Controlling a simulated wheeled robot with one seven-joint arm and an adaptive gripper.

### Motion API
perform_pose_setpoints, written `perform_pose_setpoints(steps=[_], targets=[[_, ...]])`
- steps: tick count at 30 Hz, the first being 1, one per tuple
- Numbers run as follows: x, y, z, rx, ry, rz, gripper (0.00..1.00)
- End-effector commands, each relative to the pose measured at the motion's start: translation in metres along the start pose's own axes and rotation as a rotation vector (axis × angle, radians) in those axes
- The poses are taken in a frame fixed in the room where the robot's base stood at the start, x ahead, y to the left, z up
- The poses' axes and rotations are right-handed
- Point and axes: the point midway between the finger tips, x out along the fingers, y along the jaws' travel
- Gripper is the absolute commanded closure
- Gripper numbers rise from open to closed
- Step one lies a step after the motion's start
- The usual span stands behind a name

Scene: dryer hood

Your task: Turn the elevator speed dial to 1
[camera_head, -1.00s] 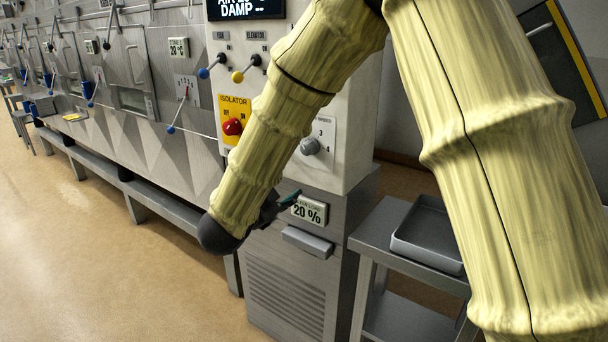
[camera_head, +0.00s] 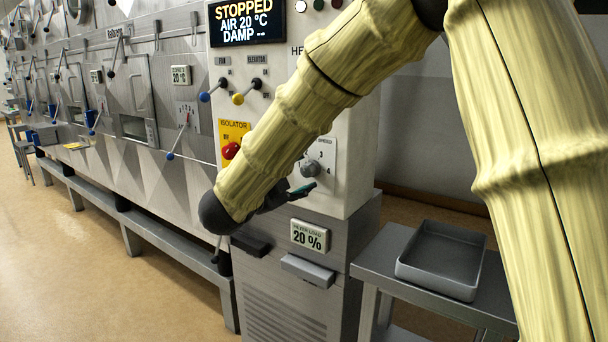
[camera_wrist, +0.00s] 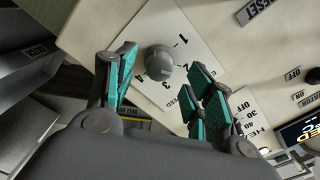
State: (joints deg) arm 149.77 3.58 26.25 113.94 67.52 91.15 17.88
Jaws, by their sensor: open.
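The speed dial is a grey round knob (camera_head: 310,168) on a white plate on the control panel; its plate carries numbers, with 3 and 4 readable in the head view. In the wrist view the knob (camera_wrist: 160,60) sits on its tilted plate (camera_wrist: 182,36), with 1, 2, 3 and 4 around it. My gripper (camera_head: 303,189) is just below and in front of the dial, partly hidden behind my arm. In the wrist view my gripper (camera_wrist: 163,88) is open, with teal pads on either side of the knob's line, apart from it. I cannot tell which number the knob points to.
The red isolator knob (camera_head: 231,150) and the blue and yellow levers (camera_head: 245,92) are left of the dial. A display (camera_head: 246,22) reads STOPPED. A filter load label (camera_head: 310,236) is below. A grey tray (camera_head: 440,262) rests on a side table at right.

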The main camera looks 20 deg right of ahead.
Motion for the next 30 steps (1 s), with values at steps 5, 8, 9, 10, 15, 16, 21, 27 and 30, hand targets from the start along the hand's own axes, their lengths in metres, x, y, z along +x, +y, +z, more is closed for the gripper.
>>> perform_pose_setpoints(steps=[5, 8, 9, 10, 15, 16, 21, 27, 30], targets=[[0.02, 0.001, 0.0, -0.001, 0.0, 0.0, 0.47], [0.027, 0.001, 0.0, -0.001, 0.0, 0.0, 0.47], [0.028, 0.001, 0.0, -0.001, 0.0, 0.0, 0.47], [0.029, 0.001, 0.0, -0.001, 0.0, 0.0, 0.47], [0.031, 0.0, 0.0, -0.001, 0.0, -0.001, 0.47], [0.031, 0.0, 0.0, -0.001, 0.0, -0.001, 0.47], [0.03, 0.0, 0.0, -0.001, 0.0, -0.001, 0.59], [0.03, 0.0, 0.0, -0.001, 0.0, -0.001, 0.92], [0.03, 0.0, 0.0, -0.002, 0.0, -0.001, 0.92]])
